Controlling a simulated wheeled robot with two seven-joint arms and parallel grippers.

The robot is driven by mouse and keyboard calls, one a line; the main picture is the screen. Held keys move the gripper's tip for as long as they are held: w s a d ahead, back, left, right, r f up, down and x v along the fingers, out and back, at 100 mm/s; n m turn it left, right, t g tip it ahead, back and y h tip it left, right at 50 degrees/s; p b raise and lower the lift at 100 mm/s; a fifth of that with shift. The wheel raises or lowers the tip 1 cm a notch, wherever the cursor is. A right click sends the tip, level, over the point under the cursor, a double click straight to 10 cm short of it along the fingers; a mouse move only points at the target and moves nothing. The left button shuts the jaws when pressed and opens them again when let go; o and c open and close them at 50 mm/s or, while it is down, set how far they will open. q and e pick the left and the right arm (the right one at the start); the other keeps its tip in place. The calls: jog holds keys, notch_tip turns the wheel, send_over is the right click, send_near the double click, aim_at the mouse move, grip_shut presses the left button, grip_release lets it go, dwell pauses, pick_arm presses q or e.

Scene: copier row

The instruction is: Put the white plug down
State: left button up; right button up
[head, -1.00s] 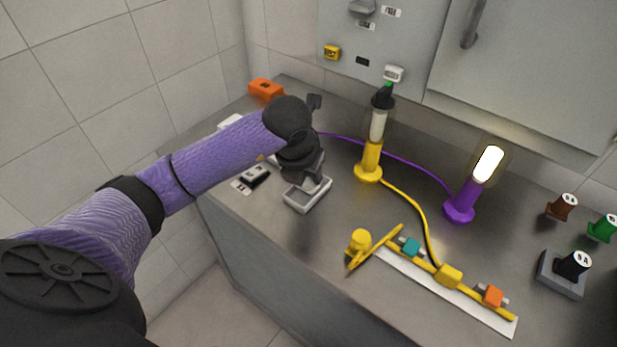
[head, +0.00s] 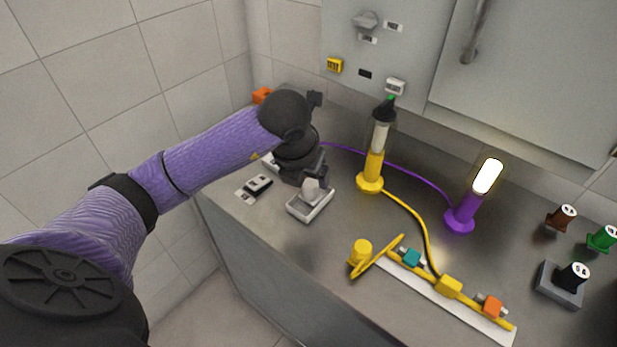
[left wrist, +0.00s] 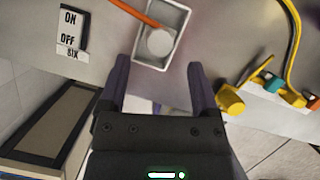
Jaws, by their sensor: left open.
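The white plug (head: 311,188) sits in a small white tray (head: 296,209) near the left end of the counter. In the left wrist view the plug (left wrist: 160,42) shows as a pale round end inside the tray (left wrist: 179,14), with an orange cord or strip (left wrist: 136,12) reaching to it. My left gripper (head: 318,178) is just behind and above the plug in the head view, partly hidden by its own wrist. In the left wrist view its two purple fingers (left wrist: 159,80) are spread with nothing between them, and the plug lies beyond their tips. My right gripper is not in view.
An ON/OFF switch (head: 258,185) lies left of the tray. A yellow lamp (head: 371,170) and a lit purple lamp (head: 463,213) stand to the right with cords. A white strip with several coloured plugs (head: 448,287) lies at the front. Counter between tray and strip is clear.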

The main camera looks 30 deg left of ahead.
pick_arm(q)
jog(key=p+v, duration=0.1)
jog(key=v, duration=0.7)
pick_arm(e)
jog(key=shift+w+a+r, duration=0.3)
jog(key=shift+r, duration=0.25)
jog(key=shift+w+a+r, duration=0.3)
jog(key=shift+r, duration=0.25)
